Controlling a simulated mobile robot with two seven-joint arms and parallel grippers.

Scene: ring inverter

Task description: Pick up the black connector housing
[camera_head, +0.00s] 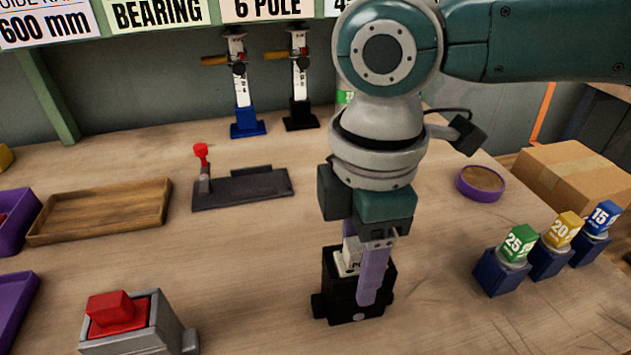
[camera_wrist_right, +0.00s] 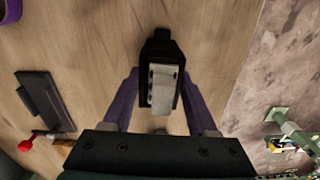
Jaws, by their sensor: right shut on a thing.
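The black connector housing (camera_head: 345,304) is a boxy black part with a white lettered piece in its top, at the front middle of the bench in the head view. My right gripper (camera_head: 366,292) comes down over it from above and is shut on it, with a purple finger across its near side. In the right wrist view, the housing (camera_wrist_right: 160,50) and its white piece lie between the two purple fingers (camera_wrist_right: 158,92). I cannot tell whether its underside touches the bench. My left gripper is not in view.
A grey box with a red button (camera_head: 118,315) stands front left. A black fixture with a red knob (camera_head: 243,187) and a wooden tray (camera_head: 100,208) lie behind. Blue (camera_head: 247,124) and black (camera_head: 300,116) stands are at the back. Numbered blocks (camera_head: 502,272) and a cardboard box (camera_head: 570,175) are right.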

